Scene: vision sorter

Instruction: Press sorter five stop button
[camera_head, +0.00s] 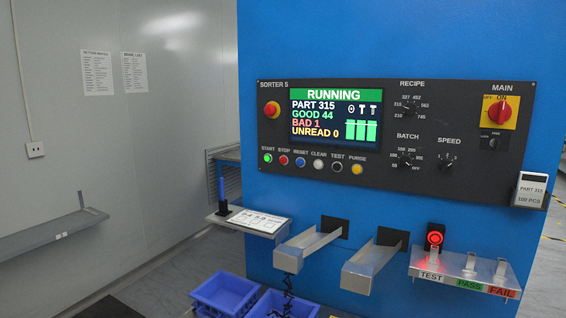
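The sorter 5 control panel (385,182) is black on a blue machine front. Its stop button (283,160) is small, round and red, under the label STOP, second from the left in the lower button row. The screen (336,117) reads RUNNING, part 315, good 44, bad 1, unread 0. Neither of my grippers is in view, and nothing covers the stop button.
The green start button (267,158) and blue reset button (300,162) flank the stop button. Below, a small shelf (248,223) and two metal chutes (309,247) (369,268) jut out. Blue bins (225,294) stand lower. The space before the panel looks clear.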

